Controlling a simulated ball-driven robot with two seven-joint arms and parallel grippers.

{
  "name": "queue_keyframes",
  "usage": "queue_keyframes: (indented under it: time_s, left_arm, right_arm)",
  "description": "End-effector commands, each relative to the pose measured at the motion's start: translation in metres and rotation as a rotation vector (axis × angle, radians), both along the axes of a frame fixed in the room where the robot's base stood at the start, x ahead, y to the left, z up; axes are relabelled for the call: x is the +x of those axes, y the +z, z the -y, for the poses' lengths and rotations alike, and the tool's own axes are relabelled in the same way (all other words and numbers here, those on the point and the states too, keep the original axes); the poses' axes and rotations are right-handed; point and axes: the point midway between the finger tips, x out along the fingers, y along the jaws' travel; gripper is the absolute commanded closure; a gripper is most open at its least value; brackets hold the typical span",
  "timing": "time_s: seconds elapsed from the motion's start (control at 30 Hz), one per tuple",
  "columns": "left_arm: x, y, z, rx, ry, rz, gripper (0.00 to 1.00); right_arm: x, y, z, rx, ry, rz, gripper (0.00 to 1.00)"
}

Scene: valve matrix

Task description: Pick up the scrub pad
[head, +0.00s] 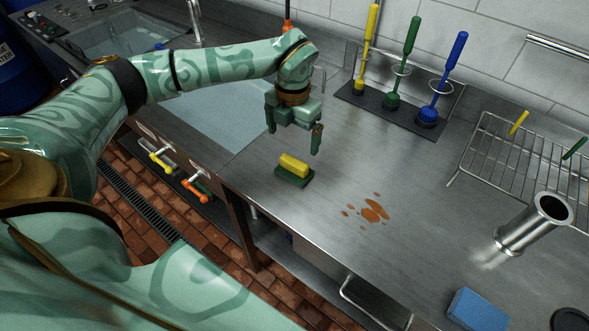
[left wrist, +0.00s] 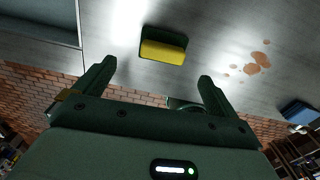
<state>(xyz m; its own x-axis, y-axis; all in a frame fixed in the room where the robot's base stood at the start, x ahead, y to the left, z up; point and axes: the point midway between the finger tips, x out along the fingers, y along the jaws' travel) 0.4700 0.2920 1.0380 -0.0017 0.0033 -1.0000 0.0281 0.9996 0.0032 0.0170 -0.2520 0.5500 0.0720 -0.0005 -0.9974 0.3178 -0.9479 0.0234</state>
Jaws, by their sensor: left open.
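The scrub pad (head: 294,168) is a small block with a yellow top and a dark green base. It lies on the steel counter near the front edge, left of a brown stain. It also shows in the left wrist view (left wrist: 163,50), beyond the fingertips and between their lines. My left gripper (head: 294,140) is open and empty, its fingers pointing down above and slightly behind the pad, apart from it. Its two fingers also show spread in the left wrist view (left wrist: 155,72). My right gripper is not in view.
Brown stain spots (head: 372,211) lie on the counter. Yellow, green and blue brushes (head: 428,116) stand in a rack at the back. A wire rack (head: 510,160), a metal cylinder (head: 530,228) and a blue block (head: 478,309) are to the right. A sink (head: 215,120) lies left.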

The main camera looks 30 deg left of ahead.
Motion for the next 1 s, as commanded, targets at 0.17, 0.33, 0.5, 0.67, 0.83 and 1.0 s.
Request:
queue_keyframes:
  time_s: [0.17,0.33,0.5,0.67,0.83,1.0]
  left_arm:
    - [0.0,-0.033,0.001,-0.003,-0.001,-0.002,0.04]
    - [-0.001,-0.045,0.002,-0.002,-0.002,-0.001,0.04]
    - [-0.004,-0.074,0.006,-0.004,-0.003,-0.003,0.04]
    - [-0.004,-0.091,0.005,-0.004,-0.002,-0.001,0.04]
    - [-0.003,-0.092,0.005,-0.004,-0.002,0.001,0.04]
    - [-0.003,-0.092,0.005,-0.004,-0.002,0.001,0.31]
  right_arm:
    - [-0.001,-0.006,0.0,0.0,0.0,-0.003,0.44]
    - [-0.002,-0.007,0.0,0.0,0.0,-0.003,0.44]
    - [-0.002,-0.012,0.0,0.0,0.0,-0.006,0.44]
    - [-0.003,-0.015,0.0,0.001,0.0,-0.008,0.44]
    - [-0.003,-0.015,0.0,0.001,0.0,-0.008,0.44]
    - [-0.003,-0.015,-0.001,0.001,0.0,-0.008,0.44]
